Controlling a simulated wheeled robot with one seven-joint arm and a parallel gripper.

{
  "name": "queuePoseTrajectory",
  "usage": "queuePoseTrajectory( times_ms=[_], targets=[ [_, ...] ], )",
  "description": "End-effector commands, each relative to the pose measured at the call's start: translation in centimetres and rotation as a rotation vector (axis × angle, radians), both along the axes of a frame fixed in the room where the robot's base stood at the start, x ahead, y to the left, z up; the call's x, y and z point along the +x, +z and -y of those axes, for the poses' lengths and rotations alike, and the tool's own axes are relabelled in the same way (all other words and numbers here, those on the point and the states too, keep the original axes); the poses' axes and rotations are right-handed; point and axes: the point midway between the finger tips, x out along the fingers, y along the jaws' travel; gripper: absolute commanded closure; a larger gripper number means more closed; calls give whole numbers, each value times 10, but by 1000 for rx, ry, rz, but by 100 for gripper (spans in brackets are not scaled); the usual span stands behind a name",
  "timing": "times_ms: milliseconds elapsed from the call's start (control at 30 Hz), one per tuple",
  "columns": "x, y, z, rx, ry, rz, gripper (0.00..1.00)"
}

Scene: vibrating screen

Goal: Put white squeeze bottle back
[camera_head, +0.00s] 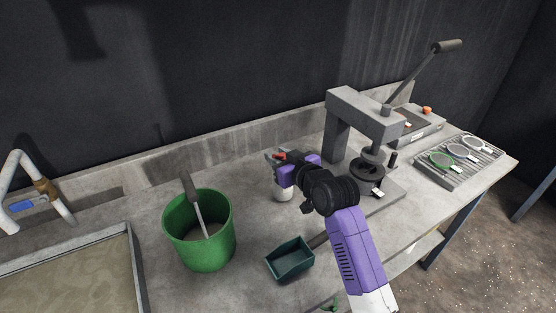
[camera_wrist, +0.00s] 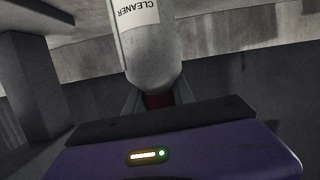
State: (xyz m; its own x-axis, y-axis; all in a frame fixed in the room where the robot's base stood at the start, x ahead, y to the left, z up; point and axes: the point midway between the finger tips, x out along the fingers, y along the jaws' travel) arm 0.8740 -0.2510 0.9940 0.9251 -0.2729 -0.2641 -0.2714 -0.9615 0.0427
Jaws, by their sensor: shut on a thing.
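The white squeeze bottle (camera_head: 283,194) shows below my gripper (camera_head: 277,164) in the head view, near the middle of the workbench. It looks upright, with a red top (camera_head: 280,156) between the fingers. In the wrist view the bottle (camera_wrist: 150,55) carries a label reading CLEANER, and its narrow red end lies between the fingers (camera_wrist: 158,100). My gripper is shut on this end. My gripper and wrist hide much of the bottle in the head view. I cannot tell whether its base touches the bench.
A green bucket (camera_head: 184,238) with a handled tool stands left of the bottle. A dark green scoop (camera_head: 290,259) lies in front. A grey lever press (camera_head: 340,140) stands close on the right. A rack (camera_head: 455,171) of small round sieves is farther right. A low wall (camera_head: 160,170) runs behind.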

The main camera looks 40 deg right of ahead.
Motion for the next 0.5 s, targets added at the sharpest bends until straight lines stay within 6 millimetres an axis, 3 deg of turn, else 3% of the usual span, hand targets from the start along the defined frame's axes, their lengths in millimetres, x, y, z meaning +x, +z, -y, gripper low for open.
queuePoseTrajectory(
  times_ms=[100, 500],
  targets=[
    [0, -11, 0, 0, -1, 2, 100],
    [0, -16, 0, -1, -1, 3, 100]
  ],
)
